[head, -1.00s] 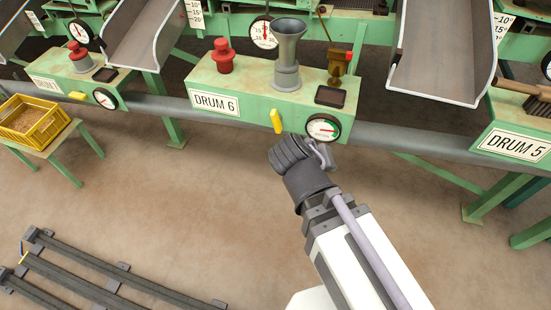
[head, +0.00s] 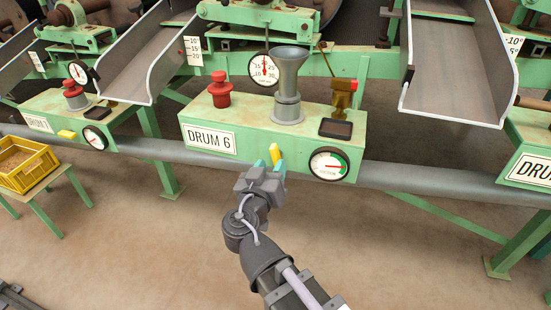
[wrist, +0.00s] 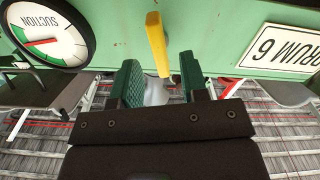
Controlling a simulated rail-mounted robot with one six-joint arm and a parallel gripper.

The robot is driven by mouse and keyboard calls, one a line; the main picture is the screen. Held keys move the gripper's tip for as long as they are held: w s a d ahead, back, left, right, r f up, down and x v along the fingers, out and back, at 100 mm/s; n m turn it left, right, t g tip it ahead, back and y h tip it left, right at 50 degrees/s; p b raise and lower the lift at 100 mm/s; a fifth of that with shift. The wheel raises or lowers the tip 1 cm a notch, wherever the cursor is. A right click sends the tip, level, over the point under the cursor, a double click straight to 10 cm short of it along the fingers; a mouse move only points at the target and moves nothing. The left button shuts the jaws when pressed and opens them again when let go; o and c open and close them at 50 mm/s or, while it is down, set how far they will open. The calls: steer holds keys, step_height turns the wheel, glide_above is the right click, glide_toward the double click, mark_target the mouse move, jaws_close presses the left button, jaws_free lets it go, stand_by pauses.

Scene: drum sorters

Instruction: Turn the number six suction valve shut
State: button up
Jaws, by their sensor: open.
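The number six suction valve is a yellow lever (head: 275,154) on the front face of the green box labelled DRUM 6 (head: 208,140). It stands roughly upright, slightly tilted. My gripper (head: 268,172) is open and just in front of it, low at the box face. In the wrist view the lever (wrist: 157,42) hangs between and just beyond the two green-padded fingers (wrist: 161,78), its lower end near the gap. I cannot tell whether either finger touches it.
A red knob (head: 219,92), grey funnel (head: 287,90) and dark pad (head: 336,129) stand on the box top. A grey pipe (head: 400,177) runs behind and below. The neighbouring box at left has a yellow lever (head: 67,134) lying sideways.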

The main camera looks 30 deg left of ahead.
mark_target(275, 161)
steer(key=x, duration=0.4)
jaws_close()
